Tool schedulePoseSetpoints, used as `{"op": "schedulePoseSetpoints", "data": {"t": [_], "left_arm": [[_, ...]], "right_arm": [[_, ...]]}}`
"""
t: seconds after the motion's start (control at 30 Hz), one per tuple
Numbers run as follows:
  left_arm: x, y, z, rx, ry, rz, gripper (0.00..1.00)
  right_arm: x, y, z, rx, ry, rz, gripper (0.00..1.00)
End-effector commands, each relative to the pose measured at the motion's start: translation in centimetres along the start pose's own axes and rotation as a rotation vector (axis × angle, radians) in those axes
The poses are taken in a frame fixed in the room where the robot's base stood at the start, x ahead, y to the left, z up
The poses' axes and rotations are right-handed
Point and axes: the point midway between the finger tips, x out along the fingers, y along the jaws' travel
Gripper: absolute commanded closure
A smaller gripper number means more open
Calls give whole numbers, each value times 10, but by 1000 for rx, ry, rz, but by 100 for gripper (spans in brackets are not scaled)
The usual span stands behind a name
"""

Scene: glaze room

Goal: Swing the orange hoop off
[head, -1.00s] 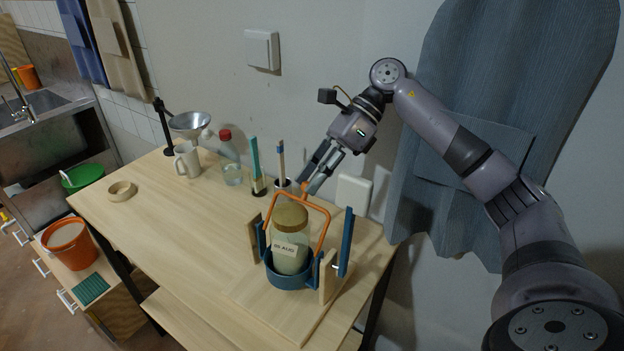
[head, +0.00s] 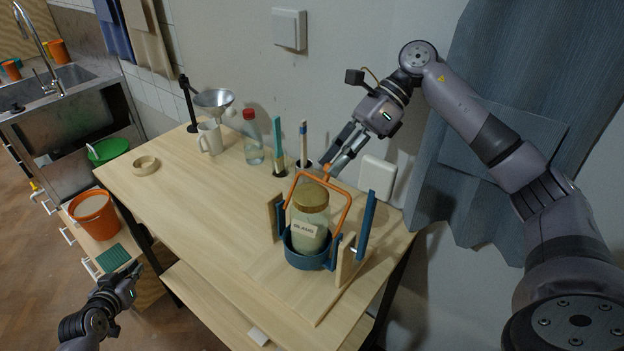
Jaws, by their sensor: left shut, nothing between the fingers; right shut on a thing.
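The orange hoop (head: 346,207) stands raised over a jar (head: 309,222) with a brown lid and a paper label. The jar sits upright in a blue round holder (head: 306,259) between wooden uprights on a board. My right gripper (head: 330,170) is shut on the top of the orange hoop, behind the jar's lid. The jar and lid hide part of the hoop. My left gripper (head: 130,277) is shut and empty, low at the left, beyond the table's front edge and apart from the holder.
Blue upright bars (head: 366,226) flank the holder. A wooden ring (head: 145,165) lies at the left. The table's middle is clear.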

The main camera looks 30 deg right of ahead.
Motion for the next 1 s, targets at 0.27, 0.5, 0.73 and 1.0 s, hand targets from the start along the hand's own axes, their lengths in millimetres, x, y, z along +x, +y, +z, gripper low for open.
{"op": "schedulePoseSetpoints", "data": {"t": [0.27,0.5,0.73,1.0], "left_arm": [[-34,108,-169,409,191,250,100],[-88,220,-217,935,335,469,100],[-161,314,-232,1459,565,659,100],[-228,372,-224,1880,823,788,100]], "right_arm": [[0,-2,-1,3,3,-5,100],[0,-1,-1,3,3,-4,100],[0,-1,-1,3,3,-4,100],[0,-1,-1,2,3,-3,100]]}}
